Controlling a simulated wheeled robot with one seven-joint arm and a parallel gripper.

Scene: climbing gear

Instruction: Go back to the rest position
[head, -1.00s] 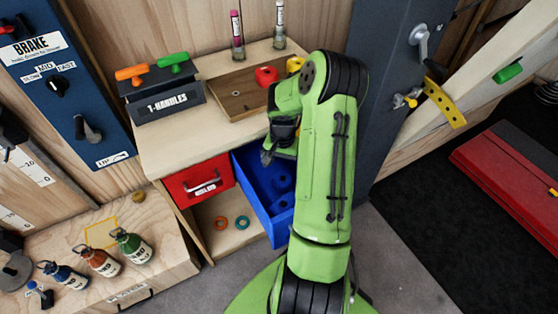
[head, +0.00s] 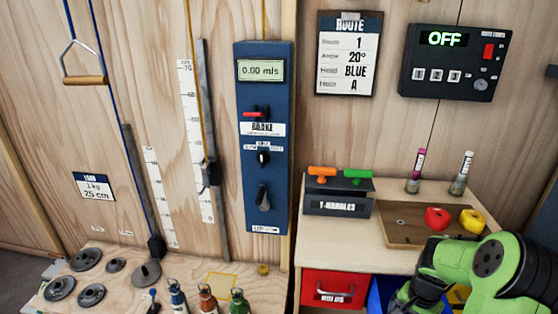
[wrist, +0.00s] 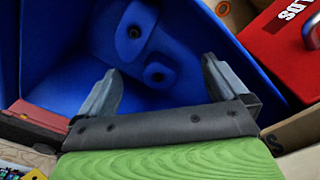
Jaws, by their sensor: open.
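My gripper (wrist: 160,95) is open and empty in the wrist view, its two dark fingers spread over the open blue drawer (wrist: 60,60). Blue climbing holds (wrist: 135,32) with round holes lie inside that drawer, beyond the fingertips and apart from them. In the head view my green arm is at the lower right, in front of the blue drawer (head: 376,296); the fingertips cannot be made out there.
A red drawer (head: 334,289) is beside the blue one. On the cabinet top are a T-handle box (head: 337,207), a wooden tray (head: 400,229) with red (head: 437,218) and yellow (head: 472,221) holds, and two vials. Bottles (head: 208,300) and weights (head: 91,295) stand at lower left.

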